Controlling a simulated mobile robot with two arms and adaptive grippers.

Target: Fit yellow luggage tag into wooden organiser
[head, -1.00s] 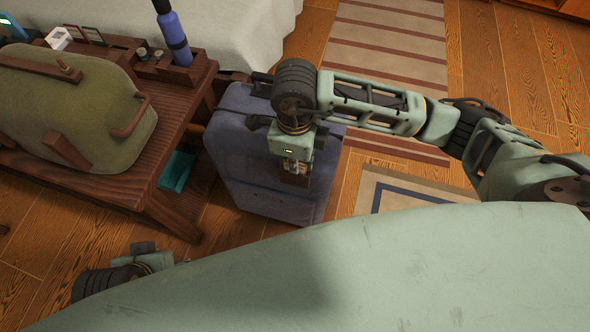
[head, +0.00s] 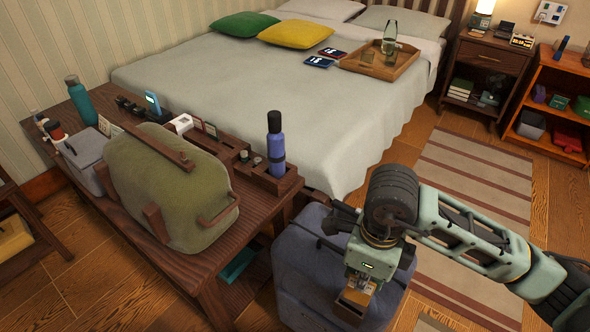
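I cannot make out a yellow luggage tag in the head view. A dark wooden organiser (head: 284,188) with compartments runs along the back of the bench. A blue-purple bottle (head: 275,145) stands upright in its right end, and small items sit in other compartments. My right gripper (head: 354,299) points down over the blue-grey suitcase (head: 293,265), to the right of the bench and apart from the organiser. A small brown block-like piece shows at its fingertips; I cannot tell whether it is held. The fingers are too small to read. My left gripper is out of view.
An olive bag (head: 165,190) with wooden handles fills much of the bench (head: 225,265). A teal bottle (head: 82,103) stands at its far left end. A bed (head: 225,70) lies behind. Striped rug (head: 470,180) and wooden floor are open at the right.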

